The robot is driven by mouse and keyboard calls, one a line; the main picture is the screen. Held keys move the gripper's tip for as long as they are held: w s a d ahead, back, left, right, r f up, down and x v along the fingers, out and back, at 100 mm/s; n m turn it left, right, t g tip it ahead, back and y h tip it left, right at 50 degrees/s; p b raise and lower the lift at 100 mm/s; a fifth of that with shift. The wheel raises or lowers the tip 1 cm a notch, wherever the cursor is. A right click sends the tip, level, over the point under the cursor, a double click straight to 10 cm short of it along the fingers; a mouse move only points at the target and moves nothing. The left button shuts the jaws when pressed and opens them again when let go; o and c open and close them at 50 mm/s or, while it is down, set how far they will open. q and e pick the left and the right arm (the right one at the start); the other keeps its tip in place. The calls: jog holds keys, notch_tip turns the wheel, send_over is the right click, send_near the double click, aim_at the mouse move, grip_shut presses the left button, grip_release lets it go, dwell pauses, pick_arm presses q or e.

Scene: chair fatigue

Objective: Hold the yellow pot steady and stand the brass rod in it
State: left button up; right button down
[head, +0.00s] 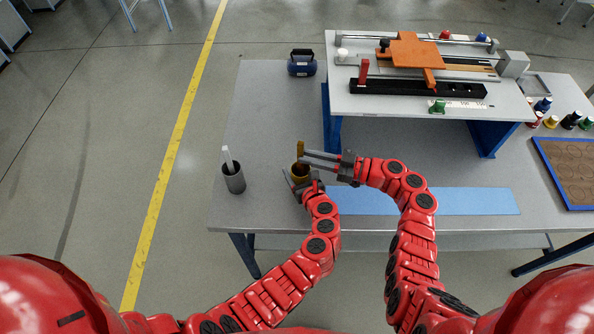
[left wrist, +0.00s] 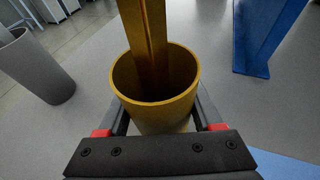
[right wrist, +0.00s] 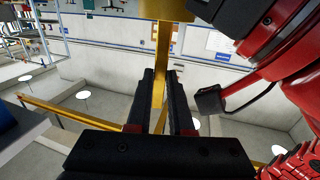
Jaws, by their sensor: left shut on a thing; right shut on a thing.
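The yellow pot (head: 299,172) stands upright near the front left of the grey table. My left gripper (head: 302,182) is shut around it, with a finger on each side in the left wrist view (left wrist: 160,118). The brass rod (head: 300,148) is upright over the pot. In the left wrist view the rod (left wrist: 147,45) comes down inside the pot's mouth; I cannot tell whether its lower end touches the bottom. My right gripper (head: 305,157) is shut on the rod, which shows between its fingers in the right wrist view (right wrist: 160,90).
A grey cup (head: 234,178) with a white stick stands to the left. A raised bench fixture (head: 350,95) on blue legs stands behind to the right. A blue strip (head: 465,201) lies along the front, and a dark blue case (head: 301,64) sits at the back.

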jog(key=shift+f, duration=0.2)
jog(key=c, duration=0.7)
grip_release()
jog(key=shift+c, duration=0.2)
jog(key=shift+f, duration=0.1)
jog(key=v, duration=1.2)
pick_arm(q)
jog(key=o, duration=1.5)
